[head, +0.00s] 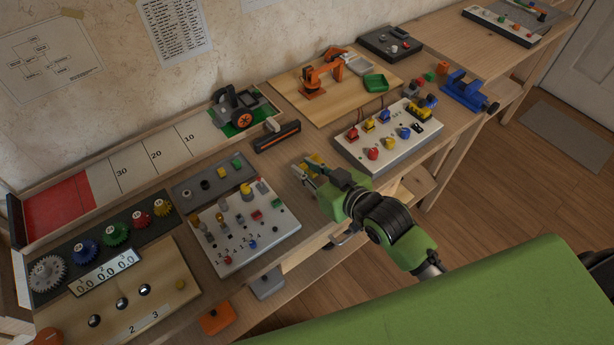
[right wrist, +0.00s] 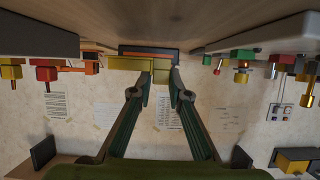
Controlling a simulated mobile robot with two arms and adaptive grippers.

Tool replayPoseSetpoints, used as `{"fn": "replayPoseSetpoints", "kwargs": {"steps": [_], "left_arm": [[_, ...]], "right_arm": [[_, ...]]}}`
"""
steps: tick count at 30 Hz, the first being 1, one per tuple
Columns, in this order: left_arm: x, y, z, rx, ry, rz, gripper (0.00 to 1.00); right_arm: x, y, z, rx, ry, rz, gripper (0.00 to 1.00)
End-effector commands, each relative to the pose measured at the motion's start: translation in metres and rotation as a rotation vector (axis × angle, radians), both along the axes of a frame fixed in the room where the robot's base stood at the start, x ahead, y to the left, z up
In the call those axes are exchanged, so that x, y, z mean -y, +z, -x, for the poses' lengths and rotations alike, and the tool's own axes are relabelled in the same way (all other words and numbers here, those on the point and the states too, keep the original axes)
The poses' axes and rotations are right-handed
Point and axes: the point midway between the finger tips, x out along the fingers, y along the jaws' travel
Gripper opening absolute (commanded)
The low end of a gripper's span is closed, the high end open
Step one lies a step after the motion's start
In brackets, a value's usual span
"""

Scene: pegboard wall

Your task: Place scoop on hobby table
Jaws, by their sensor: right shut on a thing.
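My right gripper (head: 309,169) is over the wooden hobby table (head: 283,178), in the gap between two white boards. It is shut on a small yellow piece, which I take to be the scoop (head: 316,158). In the right wrist view the yellow scoop (right wrist: 130,63) shows at and beyond the fingertips (right wrist: 160,80), with part of it between them. Its full shape is partly hidden by the fingers. I cannot tell whether it touches the tabletop. My left gripper is not in view.
A white board with knobs and switches (head: 236,238) lies left of the gripper, and another with coloured parts (head: 370,155) lies right. A black bar with an orange stripe (head: 277,137) lies behind. Bare wood shows around the gripper. An orange robot-arm model (head: 322,72) stands farther back.

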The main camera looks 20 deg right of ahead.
Motion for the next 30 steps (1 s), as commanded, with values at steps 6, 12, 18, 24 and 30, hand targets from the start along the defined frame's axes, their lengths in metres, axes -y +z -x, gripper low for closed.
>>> {"fn": "replayPoseSetpoints", "kwargs": {"steps": [6, 12, 18, 24, 30], "left_arm": [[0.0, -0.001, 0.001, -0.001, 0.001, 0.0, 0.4], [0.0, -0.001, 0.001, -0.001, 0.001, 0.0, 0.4], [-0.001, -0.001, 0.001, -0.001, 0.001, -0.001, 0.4], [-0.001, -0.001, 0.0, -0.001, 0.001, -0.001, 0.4], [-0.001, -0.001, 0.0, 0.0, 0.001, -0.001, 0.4]], "right_arm": [[0.0, -0.029, 0.001, -0.001, -0.001, 0.0, 0.05], [0.0, -0.03, 0.001, 0.0, -0.001, 0.0, 0.05], [0.0, -0.033, 0.001, -0.001, -0.001, 0.0, 0.19], [0.0, -0.033, 0.001, -0.001, -0.001, 0.0, 0.33], [0.0, -0.032, 0.001, 0.0, -0.001, 0.0, 0.33]]}}
